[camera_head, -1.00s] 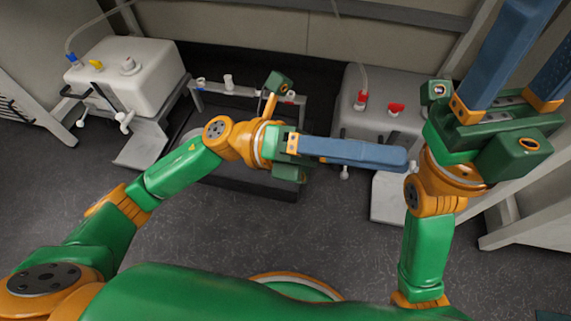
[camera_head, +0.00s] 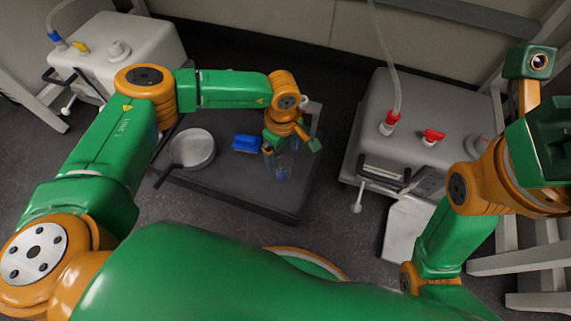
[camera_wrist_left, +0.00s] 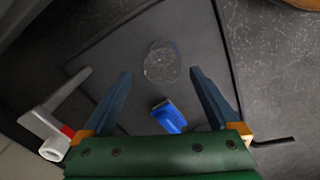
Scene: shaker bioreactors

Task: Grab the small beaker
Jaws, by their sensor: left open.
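A small clear glass beaker (camera_wrist_left: 162,64) stands on the dark platform in the left wrist view. In the head view the beaker (camera_head: 284,166) is partly covered by my left gripper. My left gripper (camera_head: 276,152) points down over the platform's right part, just above the beaker. In the left wrist view its two blue fingers (camera_wrist_left: 160,74) are spread apart and empty, with the beaker in line with the gap just past the tips. My right gripper (camera_head: 545,135) is cut off by the right edge of the head view, and its fingers are hidden.
A blue object (camera_head: 245,143) lies left of the beaker; it also shows in the left wrist view (camera_wrist_left: 168,116). A round pan (camera_head: 192,148) sits farther left on the black platform (camera_head: 230,190). White boxes (camera_head: 115,60) and (camera_head: 425,110) flank the platform.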

